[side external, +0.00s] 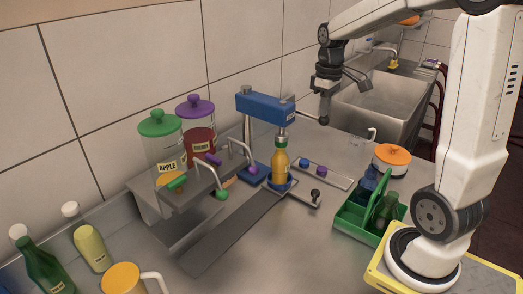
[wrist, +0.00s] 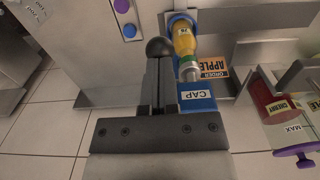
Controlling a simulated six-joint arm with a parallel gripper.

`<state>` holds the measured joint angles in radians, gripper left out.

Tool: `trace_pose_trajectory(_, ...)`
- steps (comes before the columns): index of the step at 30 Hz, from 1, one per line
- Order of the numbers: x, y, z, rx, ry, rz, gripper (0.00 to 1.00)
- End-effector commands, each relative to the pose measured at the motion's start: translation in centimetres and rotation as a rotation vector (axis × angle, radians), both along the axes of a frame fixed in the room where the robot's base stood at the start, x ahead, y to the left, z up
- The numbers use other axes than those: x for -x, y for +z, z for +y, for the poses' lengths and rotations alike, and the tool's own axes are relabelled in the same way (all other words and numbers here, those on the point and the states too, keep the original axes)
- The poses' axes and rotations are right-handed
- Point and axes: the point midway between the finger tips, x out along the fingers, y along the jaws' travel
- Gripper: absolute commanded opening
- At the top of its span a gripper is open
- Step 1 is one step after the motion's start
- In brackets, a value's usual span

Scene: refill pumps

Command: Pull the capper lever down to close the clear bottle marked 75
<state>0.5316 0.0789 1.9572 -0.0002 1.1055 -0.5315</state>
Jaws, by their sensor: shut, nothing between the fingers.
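The capper (side external: 265,107) has a blue head marked CAP, which also shows in the wrist view (wrist: 197,97). Its lever ends in a dark ball knob (side external: 323,120) and sticks out to the right, raised about level with the head. A clear bottle of orange-yellow liquid (side external: 281,167) stands upright under the head, with green at its neck; it shows in the wrist view too (wrist: 185,38). Its number is too small to read. My gripper (side external: 324,97) is shut and empty above the knob. In the wrist view the knob (wrist: 158,47) lies just beyond the fingertips (wrist: 158,65); contact is unclear.
A dispenser with green-lidded and purple-lidded jars (side external: 195,107) stands left of the capper. A green crate with bottles (side external: 352,220) and an orange-lidded jar (side external: 391,158) are at right. A small cap tray (side external: 325,175) lies beside the bottle. A sink (side external: 375,105) is behind.

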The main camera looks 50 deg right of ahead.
Motion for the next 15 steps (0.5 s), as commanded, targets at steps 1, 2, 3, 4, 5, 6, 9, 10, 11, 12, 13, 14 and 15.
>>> trace_pose_trajectory(1, 0.0, -0.3, 0.0, -0.001, 0.0, 0.001, 0.0)
trace_pose_trajectory(2, 0.0, -0.4, 0.0, -0.001, 0.0, 0.001, 0.0)
trace_pose_trajectory(3, 0.0, -0.6, 0.0, -0.001, 0.0, 0.001, 0.0)
trace_pose_trajectory(4, 0.0, -0.8, 0.0, -0.001, 0.0, 0.002, 0.0)
trace_pose_trajectory(5, 0.0, -0.9, 0.0, -0.002, 0.0, 0.002, 0.0)
trace_pose_trajectory(6, 0.0, -1.0, 0.0, -0.002, 0.0, 0.002, 0.0)
trace_pose_trajectory(9, 0.0, -1.2, 0.0, -0.001, 0.0, 0.001, 0.0)
trace_pose_trajectory(10, 0.0, -1.3, 0.0, -0.001, 0.0, 0.001, 0.0)
trace_pose_trajectory(11, 0.0, -1.3, 0.0, -0.001, 0.0, 0.001, 0.0)
trace_pose_trajectory(12, 0.0, -1.3, 0.0, -0.001, 0.0, 0.001, 0.0)
trace_pose_trajectory(13, 0.0, -1.3, 0.0, -0.001, 0.0, 0.001, 0.0)
trace_pose_trajectory(14, 0.0, -1.3, 0.0, -0.001, 0.0, 0.001, 0.0)
trace_pose_trajectory(15, 0.0, -1.3, 0.0, -0.001, 0.0, 0.001, 0.0)
